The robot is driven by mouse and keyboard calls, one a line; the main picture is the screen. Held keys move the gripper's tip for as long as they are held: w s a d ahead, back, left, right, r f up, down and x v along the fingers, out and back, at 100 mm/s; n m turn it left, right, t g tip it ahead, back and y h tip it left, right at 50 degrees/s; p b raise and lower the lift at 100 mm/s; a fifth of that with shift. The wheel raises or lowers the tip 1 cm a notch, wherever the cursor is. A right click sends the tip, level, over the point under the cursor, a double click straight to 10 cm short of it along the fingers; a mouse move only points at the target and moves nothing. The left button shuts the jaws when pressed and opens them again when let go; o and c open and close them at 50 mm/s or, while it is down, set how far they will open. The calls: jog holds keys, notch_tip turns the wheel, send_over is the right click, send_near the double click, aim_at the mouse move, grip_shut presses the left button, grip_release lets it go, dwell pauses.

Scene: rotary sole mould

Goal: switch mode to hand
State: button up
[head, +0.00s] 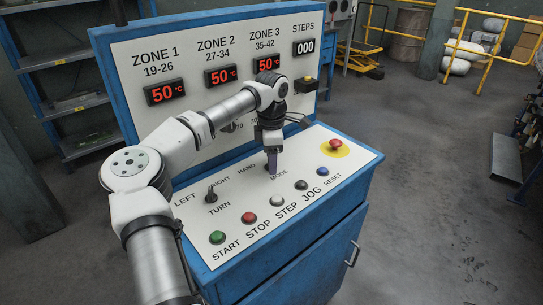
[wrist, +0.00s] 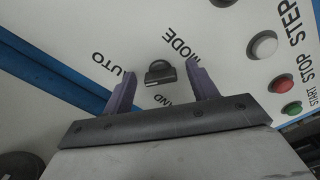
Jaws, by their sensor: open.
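The black MODE knob (wrist: 160,72) shows in the wrist view, between the AUTO (wrist: 115,79) and HAND (wrist: 165,100) labels, with MODE (wrist: 181,48) above right. The H of HAND is hidden. I cannot tell which label the knob points to. My gripper (wrist: 160,84) is open, one purple finger on each side of the knob, with gaps left and right; I cannot tell its height above the panel. In the head view my gripper (head: 272,168) points down at the sloped panel beside the MODE label, and it hides the knob.
The blue console (head: 345,210) also carries a TURN knob (head: 211,194), a green START button (head: 217,237), a red STOP button (head: 249,217), several other buttons and a red emergency button (head: 335,144) on yellow. The upright display panel (head: 190,65) stands behind my gripper.

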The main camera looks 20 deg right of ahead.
jog(key=c, duration=1)
jog(key=shift+n, duration=0.4)
jog(key=n, duration=0.2)
jog(key=shift+w+n+b, duration=0.1)
jog(key=shift+n+b, duration=0.2)
jog(key=shift+n, duration=0.1)
jog(key=n, duration=0.3)
jog(key=shift+n+b, duration=0.3)
jog(key=n+b, duration=0.1)
jog(key=n, duration=0.5)
jog(key=shift+w+a+n, duration=0.1)
jog(key=shift+w+n, duration=0.05)
jog(key=shift+n, duration=0.25)
